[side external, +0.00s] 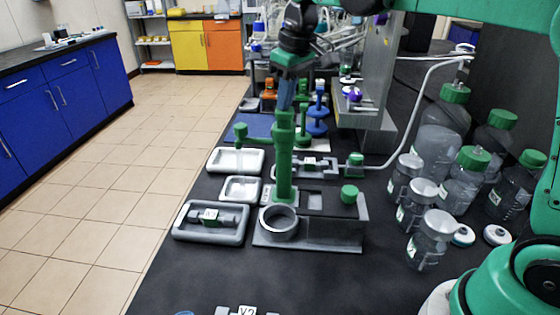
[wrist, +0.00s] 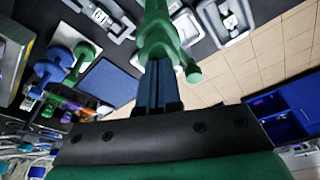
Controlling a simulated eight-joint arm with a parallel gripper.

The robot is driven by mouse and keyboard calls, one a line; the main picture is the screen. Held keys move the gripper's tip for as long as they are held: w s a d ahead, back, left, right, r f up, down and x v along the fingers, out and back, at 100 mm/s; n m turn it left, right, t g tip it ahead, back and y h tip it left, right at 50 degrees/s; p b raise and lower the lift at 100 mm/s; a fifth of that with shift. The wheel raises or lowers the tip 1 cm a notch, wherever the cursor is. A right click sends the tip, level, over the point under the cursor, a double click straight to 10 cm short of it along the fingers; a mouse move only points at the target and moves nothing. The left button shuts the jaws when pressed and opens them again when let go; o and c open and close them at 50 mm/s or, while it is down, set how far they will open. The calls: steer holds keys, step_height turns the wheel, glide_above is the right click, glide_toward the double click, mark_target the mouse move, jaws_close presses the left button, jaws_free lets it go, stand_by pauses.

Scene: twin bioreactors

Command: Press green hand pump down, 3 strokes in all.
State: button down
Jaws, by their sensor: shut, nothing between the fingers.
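The green hand pump (side external: 284,165) stands upright on a grey base, with its side spout (side external: 240,132) pointing left; it also shows in the wrist view (wrist: 157,28). My gripper (side external: 285,106) points down directly over the top of the pump, its blue fingers together with nothing between them. In the wrist view the fingertips (wrist: 159,62) meet the pump's top in the picture and hide part of it. I cannot tell whether they touch it or how far the pump is pressed in.
A grey block with a round ring (side external: 280,222) and a green knob (side external: 349,194) stands beside the pump. Grey trays (side external: 240,189) lie to the left. Clear bottles with green caps (side external: 440,125) crowd the right. Smaller green and blue stands (side external: 317,112) are behind. The front bench is mostly clear.

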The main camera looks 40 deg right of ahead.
steer(key=shift+f, duration=0.7)
steer(key=shift+r, duration=0.1)
steer(key=shift+w+v, duration=0.2)
steer(key=shift+v, duration=0.7)
steer(key=shift+w+v, duration=0.2)
steer(key=shift+v, duration=0.7)
steer(key=shift+a, duration=0.1)
steer(key=shift+s+x, duration=0.2)
steer(key=shift+x, duration=0.7)
steer(key=shift+s+x, duration=0.2)
steer(key=shift+x, duration=0.7)
steer(key=shift+w+v, duration=0.2)
steer(key=shift+v, duration=0.7)
steer(key=shift+w+v, duration=0.2)
steer(key=shift+v, duration=0.7)
